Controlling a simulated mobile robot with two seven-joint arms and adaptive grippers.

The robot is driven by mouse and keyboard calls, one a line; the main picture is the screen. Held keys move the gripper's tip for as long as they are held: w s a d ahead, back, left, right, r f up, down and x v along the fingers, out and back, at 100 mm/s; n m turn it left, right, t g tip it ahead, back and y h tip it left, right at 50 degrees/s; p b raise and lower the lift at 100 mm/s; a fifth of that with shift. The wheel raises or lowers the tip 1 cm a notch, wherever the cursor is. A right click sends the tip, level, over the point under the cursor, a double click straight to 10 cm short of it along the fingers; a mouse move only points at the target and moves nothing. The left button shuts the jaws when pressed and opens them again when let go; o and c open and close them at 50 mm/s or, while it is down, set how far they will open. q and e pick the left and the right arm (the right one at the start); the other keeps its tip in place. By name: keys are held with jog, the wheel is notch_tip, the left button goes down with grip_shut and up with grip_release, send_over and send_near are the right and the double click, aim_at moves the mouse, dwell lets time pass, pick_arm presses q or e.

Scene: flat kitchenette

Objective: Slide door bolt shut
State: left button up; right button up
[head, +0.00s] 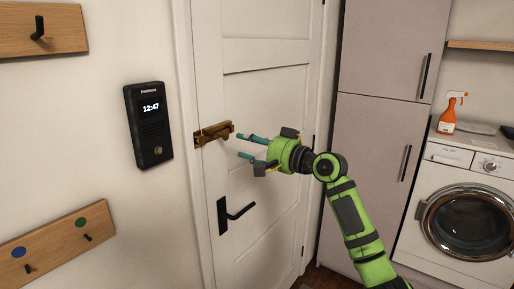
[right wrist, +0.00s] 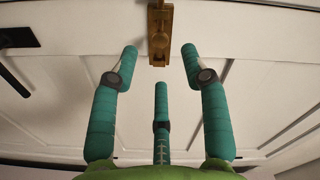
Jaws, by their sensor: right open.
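The brown door bolt (head: 213,134) is mounted at the left edge of the white door (head: 262,98), above the black handle. Its left end is by the door frame. I cannot tell how far the bolt is slid. My right gripper (head: 243,147) is open and empty, its teal fingers pointing left at the bolt, just right of it and apart from it. In the right wrist view, the bolt (right wrist: 159,34) shows beyond and between the spread fingertips (right wrist: 160,65), with a round knob on it. My left gripper is not in view.
A black lever handle (head: 236,211) sits below the bolt. A black intercom (head: 148,125) hangs on the wall left of the door. A tall cabinet (head: 385,110) and a washing machine (head: 462,215) stand at the right. Hook boards (head: 60,238) are on the left wall.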

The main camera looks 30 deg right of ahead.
jog(key=v, duration=0.2)
jog(key=shift+s, duration=0.3)
jog(key=shift+w+f, duration=0.1)
jog(key=shift+f, duration=0.05)
